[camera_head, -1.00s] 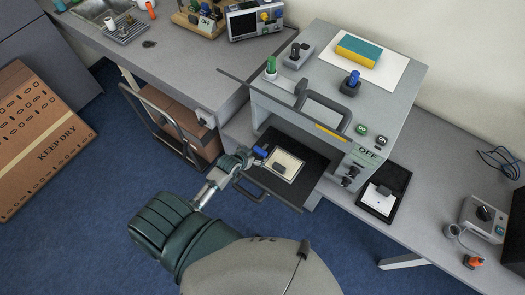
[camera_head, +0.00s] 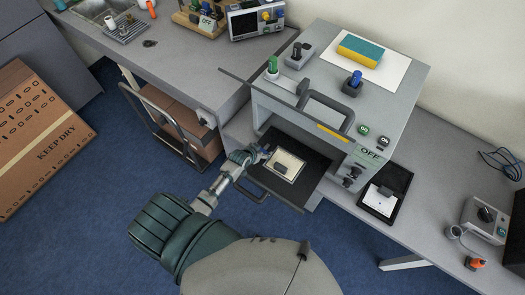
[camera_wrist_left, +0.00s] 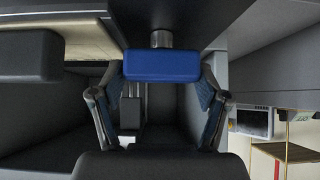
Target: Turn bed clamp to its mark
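The bed clamp has a blue block handle (camera_wrist_left: 161,66) on a short metal post, which shows in the left wrist view. In the head view only a little of its blue (camera_head: 265,149) shows at the left edge of the pulled-out dark bed (camera_head: 308,170); my gripper hides the rest. My left gripper (camera_head: 251,155) is at the clamp. In the left wrist view its two fingers (camera_wrist_left: 161,88) stand apart, one on each side of the blue handle. They look close to its ends; I cannot tell whether they touch. My right gripper is not in view.
The grey machine (camera_head: 292,94) stands above the bed. A dark bar handle (camera_head: 250,192) sticks out at the bed's front. A pale plate (camera_head: 291,160) with a dark block lies on the bed. A cart (camera_head: 172,125) stands to the left.

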